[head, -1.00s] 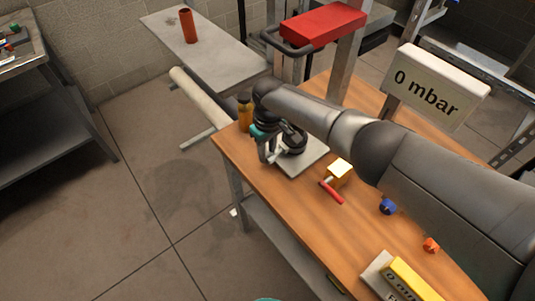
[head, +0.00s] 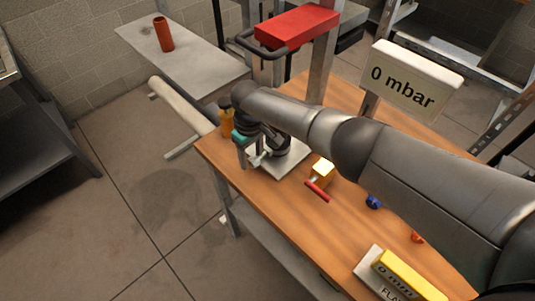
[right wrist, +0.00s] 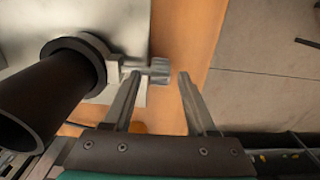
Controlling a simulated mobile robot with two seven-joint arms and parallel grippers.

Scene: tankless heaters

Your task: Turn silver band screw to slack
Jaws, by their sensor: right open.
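The silver band screw (right wrist: 158,70) sticks out from the band beside a dark pipe (right wrist: 50,88) on a grey plate (right wrist: 125,15). My right gripper (right wrist: 159,74) is open, with its two fingers pointing at the screw. The screw end lies at the gap between the fingertips, close to the left finger; I cannot tell whether they touch. In the head view the right gripper (head: 252,158) is low beside the dark fitting (head: 280,148) on the wooden table. The arm hides much of the fitting. My left gripper is not in view.
On the wooden table (head: 265,205) are a yellow block with a red handle (head: 318,190), a blue knob (head: 373,202), an orange knob (head: 417,237) and a yellow gauge (head: 408,275). A sign reading "0 mbar" (head: 408,82) stands behind. An amber bottle (head: 227,117) is near the gripper.

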